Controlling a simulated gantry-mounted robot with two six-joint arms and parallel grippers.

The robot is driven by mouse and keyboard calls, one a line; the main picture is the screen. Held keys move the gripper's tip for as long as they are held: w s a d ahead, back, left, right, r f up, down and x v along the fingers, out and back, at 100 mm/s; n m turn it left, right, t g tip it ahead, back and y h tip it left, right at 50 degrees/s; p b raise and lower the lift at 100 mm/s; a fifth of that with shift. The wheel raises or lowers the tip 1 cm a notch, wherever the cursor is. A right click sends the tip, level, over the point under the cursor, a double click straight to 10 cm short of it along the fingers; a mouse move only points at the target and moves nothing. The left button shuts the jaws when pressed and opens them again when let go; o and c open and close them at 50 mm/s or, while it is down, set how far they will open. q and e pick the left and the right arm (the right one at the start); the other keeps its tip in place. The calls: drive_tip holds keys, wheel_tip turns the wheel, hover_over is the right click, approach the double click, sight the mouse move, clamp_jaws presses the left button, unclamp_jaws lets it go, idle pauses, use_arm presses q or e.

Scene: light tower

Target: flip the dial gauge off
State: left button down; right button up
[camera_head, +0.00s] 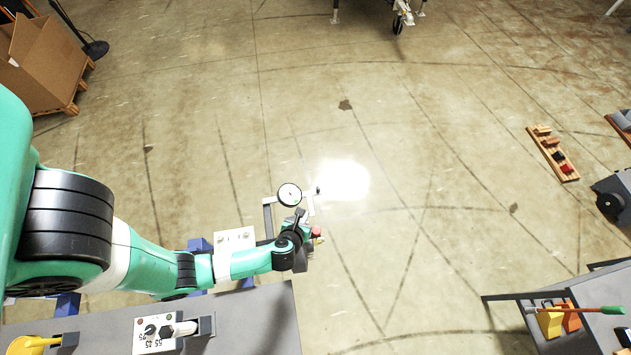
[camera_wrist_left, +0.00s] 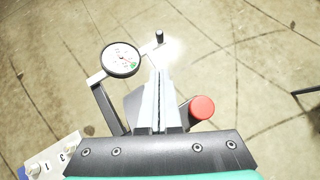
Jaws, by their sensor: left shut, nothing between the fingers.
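The dial gauge (camera_head: 289,194) has a round white face with a dark rim and sits on a grey bracket. It also shows in the left wrist view (camera_wrist_left: 121,58), with a green mark on its face. A small dark upright knob (camera_wrist_left: 159,38) stands on an arm right of the face. My left gripper (camera_wrist_left: 160,72) is shut and empty. Its fingertips are just below and right of the dial face in the wrist view, near the knob; I cannot tell whether they touch anything. My right gripper is not in view.
A red round button (camera_wrist_left: 202,107) is right of my left fingers. A white panel (camera_head: 235,238) stands behind my left arm. A control box (camera_head: 155,333) is on the grey table (camera_head: 245,310).

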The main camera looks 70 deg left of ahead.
use_arm(q)
drive_tip(key=b, duration=0.9)
approach(317, 192)
drive_tip(key=b+x, duration=0.4)
drive_tip(key=x, duration=0.2)
drive_tip(key=shift+d, duration=0.1)
